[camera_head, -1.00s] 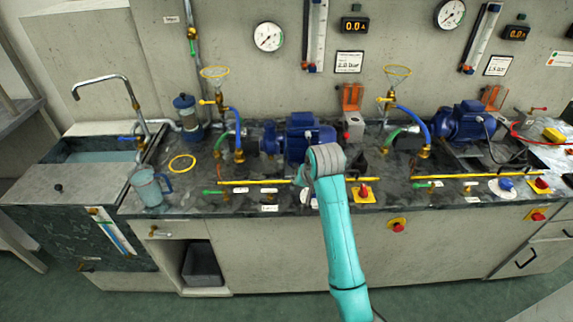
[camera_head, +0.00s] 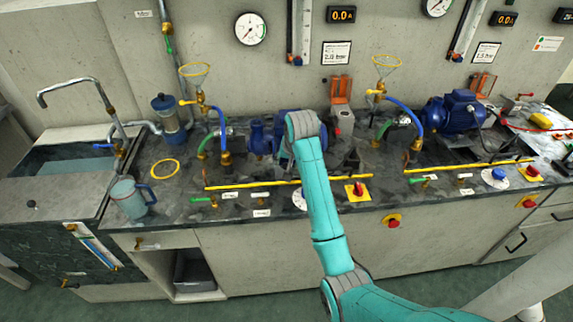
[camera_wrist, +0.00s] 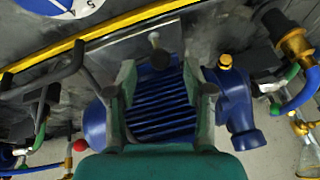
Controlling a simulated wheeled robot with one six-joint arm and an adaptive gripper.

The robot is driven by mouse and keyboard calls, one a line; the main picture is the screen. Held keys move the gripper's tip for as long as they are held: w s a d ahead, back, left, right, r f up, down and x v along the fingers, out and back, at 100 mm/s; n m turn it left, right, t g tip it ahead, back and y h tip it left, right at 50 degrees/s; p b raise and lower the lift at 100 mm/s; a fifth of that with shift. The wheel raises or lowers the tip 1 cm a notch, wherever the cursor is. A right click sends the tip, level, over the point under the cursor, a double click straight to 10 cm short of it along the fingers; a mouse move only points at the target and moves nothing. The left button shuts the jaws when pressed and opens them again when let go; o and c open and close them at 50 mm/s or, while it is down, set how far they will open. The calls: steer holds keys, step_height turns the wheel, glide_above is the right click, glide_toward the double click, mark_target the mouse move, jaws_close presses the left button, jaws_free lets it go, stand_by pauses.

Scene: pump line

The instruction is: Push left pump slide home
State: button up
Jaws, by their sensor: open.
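The left pump (camera_head: 257,137) is blue and sits on the dark bench top, partly hidden by my arm in the head view. In the wrist view its ribbed motor body (camera_wrist: 160,105) lies beneath and between my fingers, with the pump head (camera_wrist: 236,100) to the right. My gripper (camera_wrist: 160,75) is open, with one finger on each side of the ribbed body; I cannot tell whether they touch it. A grey knob on a short stem (camera_wrist: 155,40) stands just beyond the fingertips. My gripper is hidden behind my arm in the head view. I cannot clearly pick out the slide.
A yellow bar (camera_head: 240,184) runs along the bench front, with a red knob (camera_head: 357,188) near its right end. Blue hose and valves (camera_head: 217,125) stand left of the pump. A second blue pump (camera_head: 452,112) is farther right. A jug (camera_head: 129,198) stands front left.

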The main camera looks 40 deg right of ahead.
steer(key=shift+x, duration=1.25)
jaws_close()
